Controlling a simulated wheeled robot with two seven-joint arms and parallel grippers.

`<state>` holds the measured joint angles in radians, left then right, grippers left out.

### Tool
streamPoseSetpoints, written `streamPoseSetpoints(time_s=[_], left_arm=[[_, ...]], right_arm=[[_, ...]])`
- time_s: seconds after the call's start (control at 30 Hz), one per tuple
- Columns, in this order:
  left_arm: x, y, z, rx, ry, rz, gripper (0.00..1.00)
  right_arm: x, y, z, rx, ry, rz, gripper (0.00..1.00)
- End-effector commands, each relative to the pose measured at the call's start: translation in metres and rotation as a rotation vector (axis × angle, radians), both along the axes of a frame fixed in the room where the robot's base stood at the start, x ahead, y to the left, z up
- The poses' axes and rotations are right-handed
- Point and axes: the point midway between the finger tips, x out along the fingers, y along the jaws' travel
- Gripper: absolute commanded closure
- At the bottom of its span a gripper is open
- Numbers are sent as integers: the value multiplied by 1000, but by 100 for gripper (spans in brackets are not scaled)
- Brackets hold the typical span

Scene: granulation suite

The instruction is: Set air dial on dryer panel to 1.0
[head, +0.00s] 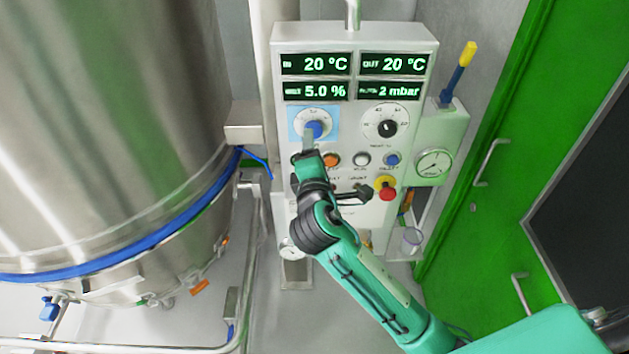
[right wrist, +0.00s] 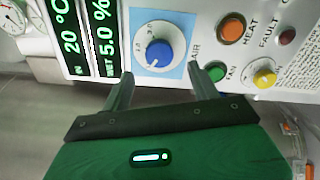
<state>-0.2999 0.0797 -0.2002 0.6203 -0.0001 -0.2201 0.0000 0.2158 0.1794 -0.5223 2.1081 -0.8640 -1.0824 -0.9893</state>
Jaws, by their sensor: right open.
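The air dial (head: 315,130) is a blue knob on a white scale with a light-blue backing, at the upper left of the dryer panel (head: 285,190). In the right wrist view the dial's blue knob (right wrist: 158,54) is in clear sight, with AIR printed beside it. My right gripper (head: 309,142) is in front of the dial and partly covers it in the head view. In the right wrist view my right gripper (right wrist: 160,76) is open, its two fingers either side of the knob's lower edge, with nothing between them. I cannot read the dial's setting. My left gripper is out of view.
Above the dial are green displays (head: 316,65). A second, black dial (head: 387,127) is to the right. Below are an orange HEAT button (right wrist: 231,28), a green FAN button (right wrist: 215,71) and a red emergency stop (head: 385,188). A large steel vessel (head: 100,120) fills the left.

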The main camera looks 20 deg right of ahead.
Motion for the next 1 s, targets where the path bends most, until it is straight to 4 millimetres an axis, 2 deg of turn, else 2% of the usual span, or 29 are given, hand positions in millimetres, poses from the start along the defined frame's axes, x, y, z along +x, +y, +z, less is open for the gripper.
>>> streamPoseSetpoints(time_s=[0.03,0.2,0.4,0.57,1.0], left_arm=[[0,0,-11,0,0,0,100],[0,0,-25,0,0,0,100],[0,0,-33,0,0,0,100],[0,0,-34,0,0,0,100],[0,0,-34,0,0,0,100]], right_arm=[[-12,5,-6,5,-2,3,39],[-47,14,-4,4,-2,2,39],[-72,21,-2,0,-1,1,39],[-78,22,0,0,0,-1,39],[-77,23,-1,-1,1,0,39]])
